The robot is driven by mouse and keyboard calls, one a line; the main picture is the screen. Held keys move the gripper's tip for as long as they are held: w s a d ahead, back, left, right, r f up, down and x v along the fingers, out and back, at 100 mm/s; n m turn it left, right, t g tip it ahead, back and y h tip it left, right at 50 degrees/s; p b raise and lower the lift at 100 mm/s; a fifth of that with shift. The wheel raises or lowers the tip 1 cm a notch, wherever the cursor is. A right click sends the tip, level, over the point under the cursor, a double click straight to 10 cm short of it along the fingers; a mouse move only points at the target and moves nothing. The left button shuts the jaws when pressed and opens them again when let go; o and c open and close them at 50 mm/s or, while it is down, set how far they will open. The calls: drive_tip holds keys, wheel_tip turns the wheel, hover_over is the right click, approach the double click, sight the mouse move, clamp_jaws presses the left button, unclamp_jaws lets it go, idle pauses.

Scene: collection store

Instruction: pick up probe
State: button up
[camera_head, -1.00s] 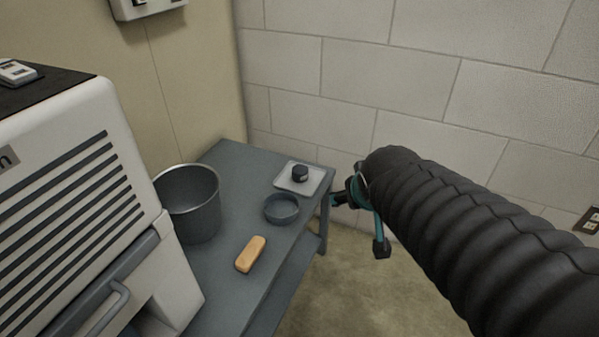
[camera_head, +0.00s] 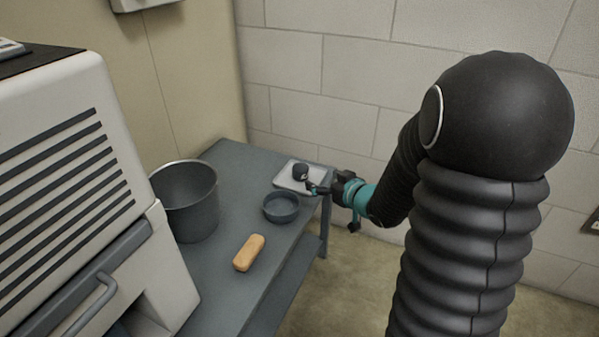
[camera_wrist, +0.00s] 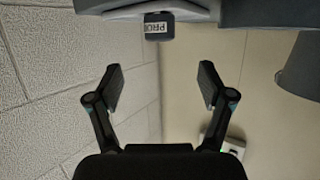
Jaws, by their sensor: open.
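The probe is a small dark round-topped piece (camera_head: 300,172) on a white tray (camera_head: 284,184) at the far right corner of the grey table. In the wrist view, which looks upside down, it is a dark block (camera_wrist: 158,33) with a white label whose visible letters read "PRO". My gripper (camera_head: 314,189) is at the tray's right side, close to the probe in the head view. In the wrist view my gripper (camera_wrist: 161,78) is open and empty, its fingers spread to either side of the probe's line, with the probe beyond the fingertips.
A round grey dish (camera_head: 281,208) sits just in front of the tray. A tan block (camera_head: 249,253) and a grey bucket (camera_head: 190,205) stand on the table (camera_head: 222,262). A white slatted machine (camera_head: 70,190) fills the left. A block wall (camera_head: 300,100) rises behind.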

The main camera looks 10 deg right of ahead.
sight(305, 171)
drive_tip(key=b+x, duration=0.1)
drive_tip(key=x, duration=1.2)
drive_tip(key=shift+s, duration=0.1)
drive_tip(key=c, duration=1.3)
